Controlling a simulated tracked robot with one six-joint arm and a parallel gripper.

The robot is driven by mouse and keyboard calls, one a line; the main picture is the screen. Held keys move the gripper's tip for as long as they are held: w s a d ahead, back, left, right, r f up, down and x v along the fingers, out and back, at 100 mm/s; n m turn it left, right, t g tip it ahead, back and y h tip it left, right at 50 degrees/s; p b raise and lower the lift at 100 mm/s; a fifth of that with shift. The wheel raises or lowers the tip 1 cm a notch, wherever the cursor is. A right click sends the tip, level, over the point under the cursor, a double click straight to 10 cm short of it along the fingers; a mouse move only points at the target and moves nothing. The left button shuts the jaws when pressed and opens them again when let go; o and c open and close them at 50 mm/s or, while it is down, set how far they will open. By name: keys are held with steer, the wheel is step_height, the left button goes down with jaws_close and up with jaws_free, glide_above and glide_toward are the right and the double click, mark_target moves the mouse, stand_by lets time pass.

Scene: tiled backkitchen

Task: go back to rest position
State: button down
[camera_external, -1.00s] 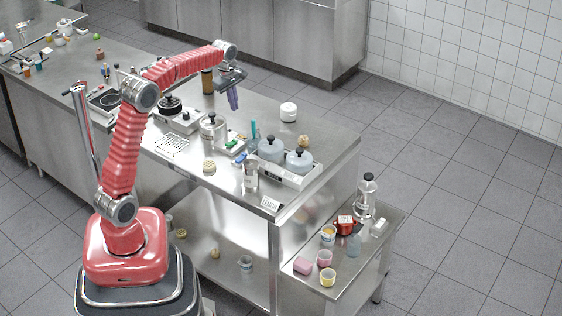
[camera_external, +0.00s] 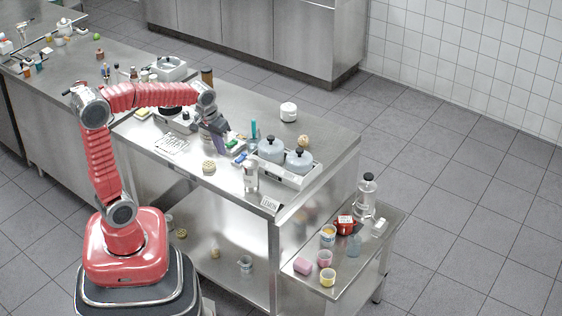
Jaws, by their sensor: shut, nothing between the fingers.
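My gripper (camera_external: 221,146) is at the end of my red arm, low over the middle of the steel counter (camera_external: 330,128). It points down and to the right, is shut and holds nothing that I can see. The arm rises from its red base, bends at a high elbow and reaches right across the counter. The gripper is small here, and part of the counter behind it is hidden. I cannot tell whether it touches the things beside it.
Near the gripper are a tray with two lidded pots (camera_external: 285,160), a clear jar (camera_external: 251,176) and a perforated cap (camera_external: 209,166). A white jar (camera_external: 288,111) stands behind. A lower side table (camera_external: 305,285) holds cups and a red pot (camera_external: 345,224). The air above the counter is free.

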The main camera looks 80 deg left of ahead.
steer(key=s+d+m+t, duration=0.1)
steer(key=s+d+m, duration=0.1)
steer(key=d, duration=0.4)
steer(key=s+d+r+m+t, duration=0.1)
steer(key=s+d+m, duration=0.2)
steer(key=s+d, duration=0.2)
steer(key=s+d+m+t+h, duration=0.1)
steer(key=s+d+m, duration=0.2)
steer(key=d, duration=0.6)
steer(key=shift+s+d+r, duration=0.2)
steer(key=shift+s, duration=0.2)
